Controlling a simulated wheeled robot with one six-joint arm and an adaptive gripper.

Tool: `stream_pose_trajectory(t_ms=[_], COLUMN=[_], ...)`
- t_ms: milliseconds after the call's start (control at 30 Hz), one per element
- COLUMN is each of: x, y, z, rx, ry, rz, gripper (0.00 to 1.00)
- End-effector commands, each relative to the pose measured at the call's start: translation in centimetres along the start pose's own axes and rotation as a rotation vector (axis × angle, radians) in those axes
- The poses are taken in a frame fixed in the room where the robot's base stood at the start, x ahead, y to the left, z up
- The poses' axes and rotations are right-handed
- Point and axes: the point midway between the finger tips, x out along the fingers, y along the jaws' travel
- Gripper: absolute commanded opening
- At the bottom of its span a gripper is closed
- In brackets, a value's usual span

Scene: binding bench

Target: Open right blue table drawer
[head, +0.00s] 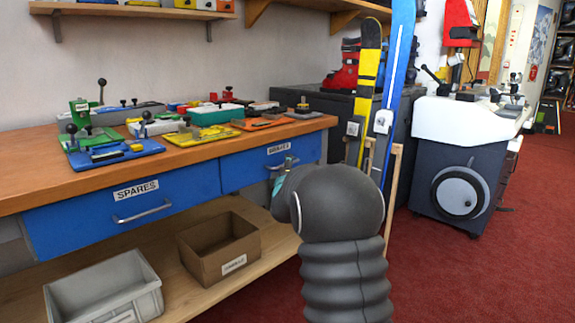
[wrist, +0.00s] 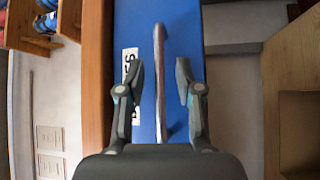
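The right blue drawer (head: 245,172) is shut under the wooden bench top, with a white label (head: 279,148) that I cannot read fully. In the wrist view, the drawer front (wrist: 185,25) is turned on its side and fills the middle. Its metal bar handle (wrist: 160,75) runs between the fingers of my gripper (wrist: 159,64). The fingers are open, one on each side of the bar, with a visible gap to both. How deep the bar sits between them I cannot tell. In the head view, my arm hides most of the gripper (head: 284,166) and the handle.
The left blue drawer (head: 110,212), labelled SPARES, is shut. A cardboard box (head: 215,253) and a grey bin (head: 100,290) stand on the lower shelf. Skis (head: 393,110) lean to the right of the bench. Red carpet (head: 470,280) is free at right.

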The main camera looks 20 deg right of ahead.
Motion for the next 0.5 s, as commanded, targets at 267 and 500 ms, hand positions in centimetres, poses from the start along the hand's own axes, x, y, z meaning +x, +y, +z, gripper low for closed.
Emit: stream_pose_trajectory(t_ms=[267, 500], x=[0.72, 0.68], y=[-0.03, -0.03], z=[0.03, 0.02], rx=[0.000, 0.000], ry=[0.000, 0.000], rz=[-0.001, -0.001], gripper=[0.35, 0.08])
